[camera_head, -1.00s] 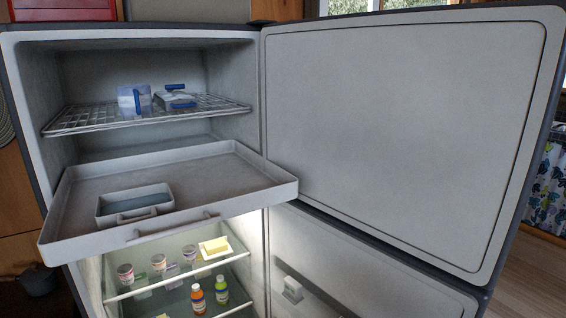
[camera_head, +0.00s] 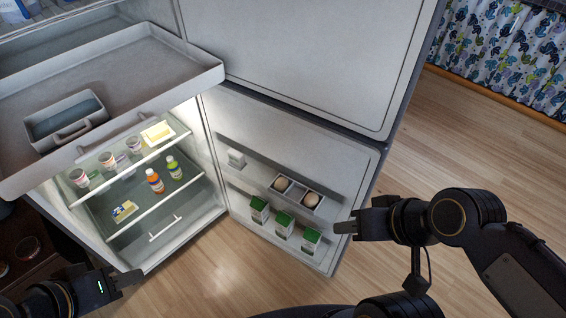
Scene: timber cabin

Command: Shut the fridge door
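The fridge's lower door (camera_head: 345,165) stands wide open to the right of the lit lower compartment. Its inner side faces me, with eggs (camera_head: 297,193) and green-topped cartons (camera_head: 284,225) on its shelves. The upper freezer door (camera_head: 300,55) is also open above it. My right gripper (camera_head: 343,227) is near the lower door's outer bottom corner, to its right in the picture; I cannot tell whether it touches. My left gripper (camera_head: 138,277) is low at the left, near the fridge's bottom front edge. Neither gripper visibly holds anything, and their finger gaps are unclear.
A freezer drawer (camera_head: 185,62) sticks out over the lower compartment, with a small bin (camera_head: 66,120) in it. Bottles (camera_head: 155,181), cups and butter stand on the fridge shelves. Wooden floor (camera_head: 480,150) is clear at right, before a patterned curtain (camera_head: 510,50).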

